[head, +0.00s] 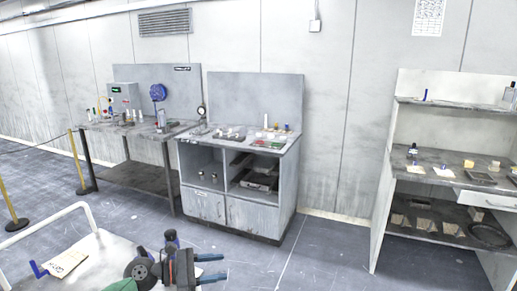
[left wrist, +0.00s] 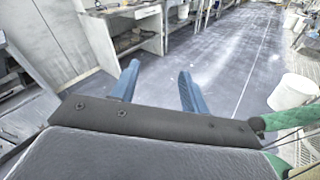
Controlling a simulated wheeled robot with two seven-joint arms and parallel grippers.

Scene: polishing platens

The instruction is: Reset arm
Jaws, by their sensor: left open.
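My left gripper (head: 211,268) shows at the bottom of the head view, beside a white cart top. Its two blue fingers point right and stand apart with nothing between them. In the left wrist view the same open fingers (left wrist: 158,88) stretch out over bare floor. My right gripper is in neither view.
A white cart (head: 110,262) with a rail and a paper sheet (head: 66,262) is at the lower left. A grey cabinet bench (head: 255,215), a table (head: 150,180) and a shelf unit (head: 385,210) line the wall. The floor (head: 330,255) between is clear.

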